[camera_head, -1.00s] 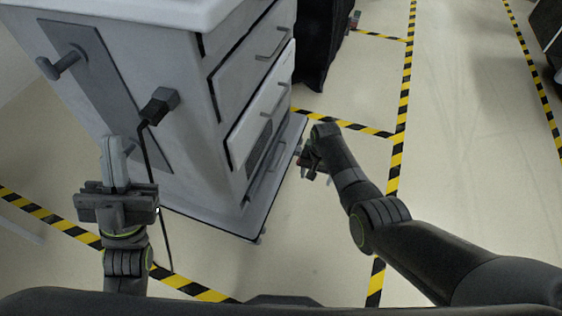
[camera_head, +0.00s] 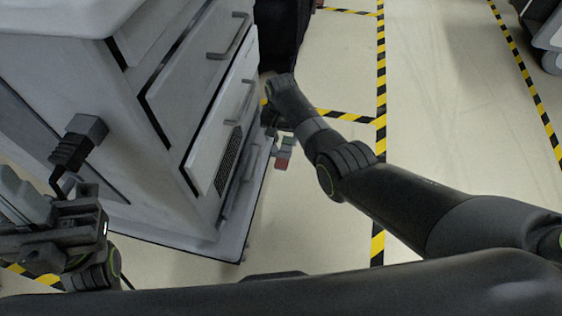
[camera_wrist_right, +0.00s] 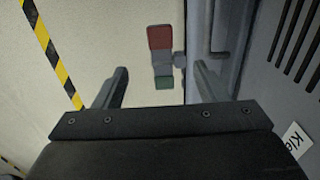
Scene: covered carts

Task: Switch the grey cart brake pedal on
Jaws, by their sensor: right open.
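The grey cart (camera_head: 180,196) stands at the left in the head view. Its brake pedal, with a red and a green end, shows low beside the cart's edge in the head view (camera_head: 283,156) and in the right wrist view (camera_wrist_right: 161,42). My right gripper (camera_head: 271,122) is low beside the cart's drawer front, close to the pedal. In the right wrist view its fingers are apart and empty, with the pedal showing in the gap between them; contact cannot be told. My left gripper (camera_head: 38,212) is at the lower left edge, partly cut off, in front of the cart's side.
The cart has drawer handles (camera_head: 233,38) and a black plug (camera_head: 78,142) with a cable on its side. A black covered cart (camera_head: 282,30) stands behind it. Another cart (camera_head: 548,35) is at the far right.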

